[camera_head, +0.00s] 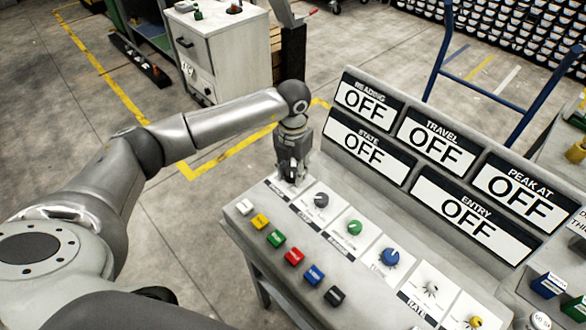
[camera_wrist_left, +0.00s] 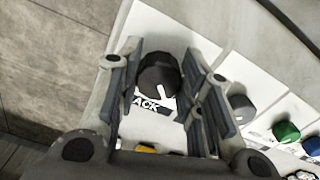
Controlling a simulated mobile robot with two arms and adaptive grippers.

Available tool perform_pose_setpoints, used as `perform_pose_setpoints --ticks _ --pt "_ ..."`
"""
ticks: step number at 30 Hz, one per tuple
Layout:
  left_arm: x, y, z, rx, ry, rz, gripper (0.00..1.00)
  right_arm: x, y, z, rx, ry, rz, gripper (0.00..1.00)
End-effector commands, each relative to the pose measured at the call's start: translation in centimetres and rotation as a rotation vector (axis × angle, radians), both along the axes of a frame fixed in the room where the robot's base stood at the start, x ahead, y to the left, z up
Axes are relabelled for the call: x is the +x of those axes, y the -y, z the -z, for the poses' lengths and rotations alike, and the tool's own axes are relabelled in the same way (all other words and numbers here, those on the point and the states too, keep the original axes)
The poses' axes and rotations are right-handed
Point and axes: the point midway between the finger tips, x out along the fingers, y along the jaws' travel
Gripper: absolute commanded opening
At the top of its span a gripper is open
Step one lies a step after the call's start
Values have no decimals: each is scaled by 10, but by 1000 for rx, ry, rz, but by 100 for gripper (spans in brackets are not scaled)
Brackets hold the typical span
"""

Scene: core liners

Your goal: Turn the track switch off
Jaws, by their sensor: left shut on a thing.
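The track switch is a black round knob (camera_wrist_left: 158,75) with a white pointer mark, on a white plate at the left end of the sloped control panel (camera_head: 262,222). Its label is partly hidden, with "ACK" readable in the left wrist view. My left gripper (camera_head: 292,172) points down over this knob, with a finger on each side, shut on it. In the left wrist view the pointer mark slants toward the bottom right. My right gripper is not in view.
A row of further knobs, grey (camera_head: 321,200), green (camera_head: 355,227) and blue (camera_head: 390,257), continues to the right. Several coloured buttons, including a red one (camera_head: 294,257), line the front edge. The sign board (camera_head: 418,165) behind shows OFF on every sign. A white cabinet (camera_head: 222,55) stands behind.

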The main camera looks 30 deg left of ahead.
Motion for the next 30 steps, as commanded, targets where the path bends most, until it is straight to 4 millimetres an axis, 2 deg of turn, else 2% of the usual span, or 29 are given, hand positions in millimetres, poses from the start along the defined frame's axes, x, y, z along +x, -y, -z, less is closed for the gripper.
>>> perform_pose_setpoints --ticks 3,4,9,20,23,30 --pt "1 -1 -2 0 4 -3 10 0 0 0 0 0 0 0" --pt "1 -1 -2 0 4 -3 37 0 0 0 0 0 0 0" --pt "1 -1 -1 0 3 -2 56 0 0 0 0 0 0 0" --pt "1 0 -5 -1 3 0 56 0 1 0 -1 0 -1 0" --pt "1 0 -17 -1 4 0 56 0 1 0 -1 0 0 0" --pt "2 0 -68 -1 7 0 56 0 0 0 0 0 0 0"
